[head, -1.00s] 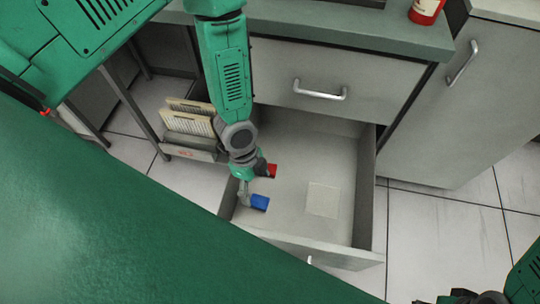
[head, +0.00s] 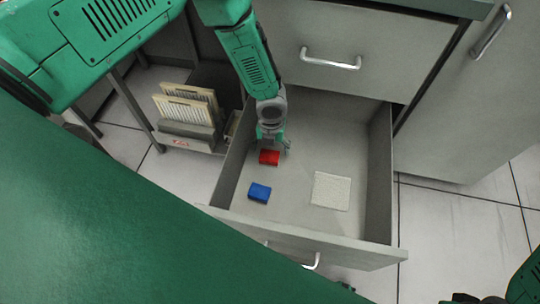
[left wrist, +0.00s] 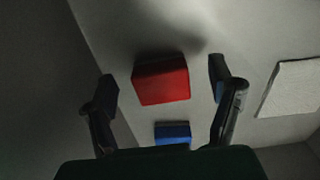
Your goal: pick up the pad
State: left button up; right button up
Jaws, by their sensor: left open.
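A pale, flat square pad (head: 331,191) lies on the drawer floor at the right in the head view; part of it shows at the right edge of the left wrist view (left wrist: 292,88). My left gripper (head: 272,146) is open inside the drawer, to the left of the pad, over a red block (head: 269,158). In the left wrist view the red block (left wrist: 161,80) appears between the two spread fingers, and nothing is held. A blue block (head: 260,192) lies nearer the drawer front. Only a dark piece of my right gripper (head: 470,298) shows at the bottom right.
The open drawer (head: 380,170) has walls on its sides and a front panel with a handle (head: 312,262). A closed drawer (head: 365,35) is above it. A rack with cards (head: 188,112) stands left of the drawer. The drawer floor around the pad is clear.

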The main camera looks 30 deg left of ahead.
pick_arm(q)
notch_tip(320, 180, down, 3)
jog(key=shift+a+r+b, duration=0.1)
jog(key=shift+r+b, duration=0.05)
jog(key=shift+b, duration=0.15)
jog(key=shift+r, duration=0.1)
jog(key=c, duration=1.2)
jog(key=shift+c, duration=0.2)
jog(key=shift+r, duration=0.15)
jog(key=shift+d+r+p, duration=0.2)
jog(key=shift+r+p, duration=0.05)
jog(key=shift+p, duration=0.1)
notch_tip(320, 180, up, 7)
jog(key=p, duration=0.3)
jog(key=shift+w, duration=0.1)
jog(key=w+d, duration=0.1)
jog(key=d, duration=0.5)
jog(key=w+d, duration=0.2)
jog(key=d, duration=0.4)
jog(key=w+d, duration=0.1)
jog(key=d, duration=0.6)
jog(key=shift+w+d+f, duration=0.1)
jog(key=shift+w+f, duration=0.3)
